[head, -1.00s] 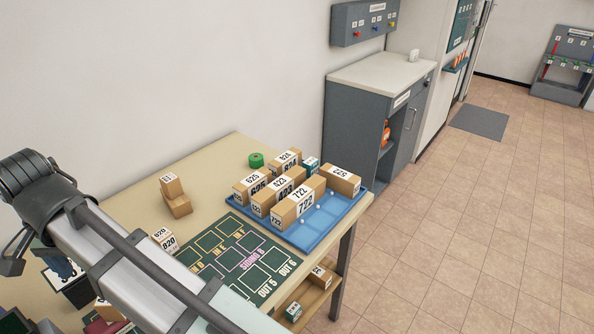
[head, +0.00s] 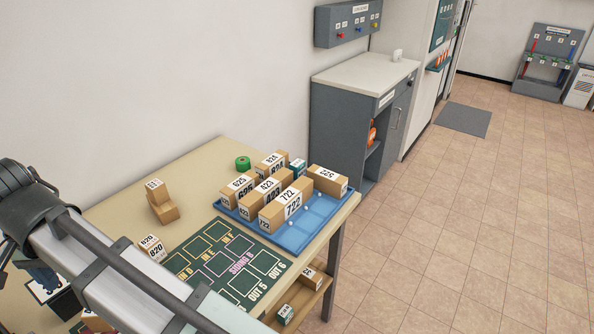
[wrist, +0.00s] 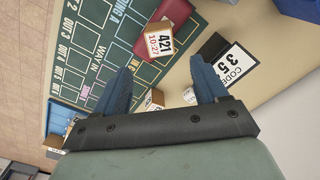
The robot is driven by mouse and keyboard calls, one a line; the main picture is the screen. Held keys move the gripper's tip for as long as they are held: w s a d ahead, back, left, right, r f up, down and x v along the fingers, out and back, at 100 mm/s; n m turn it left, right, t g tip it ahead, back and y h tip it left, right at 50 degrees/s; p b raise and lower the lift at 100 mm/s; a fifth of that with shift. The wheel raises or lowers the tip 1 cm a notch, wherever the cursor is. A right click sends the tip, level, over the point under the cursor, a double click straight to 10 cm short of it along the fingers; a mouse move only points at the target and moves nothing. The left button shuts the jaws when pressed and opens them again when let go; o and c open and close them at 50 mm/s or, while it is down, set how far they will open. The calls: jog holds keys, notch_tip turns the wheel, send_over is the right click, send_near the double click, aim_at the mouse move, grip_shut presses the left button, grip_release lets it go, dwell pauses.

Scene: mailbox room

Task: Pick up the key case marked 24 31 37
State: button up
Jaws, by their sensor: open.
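I cannot read the marking 24 31 37 on anything, so I cannot tell which thing is the key case. My gripper (wrist: 161,82) shows in the wrist view with its two blue fingers apart, above the table. Between and beyond the fingers are a small carton marked 421 (wrist: 154,42) and a dark red object (wrist: 176,14) next to it. A black object with a white card reading CODE and 35 (wrist: 236,62) is right of the fingers. Small cartons (wrist: 154,99) show between the fingers, partly hidden. In the head view my arm covers the lower left.
A blue tray (head: 308,232) with numbered cartons stands on the table near a green printed mat (head: 213,262). A grey cabinet (head: 342,125) stands behind; open floor lies right.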

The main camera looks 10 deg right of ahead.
jog(key=shift+w, duration=0.1)
jog(key=m, duration=0.9)
send_near(297, 163)
notch_tip(297, 163, down, 6)
jog(key=shift+f, duration=0.2)
jog(key=shift+w+f, duration=0.1)
jog(key=shift+f, duration=3)
jog(key=shift+c, duration=0.2)
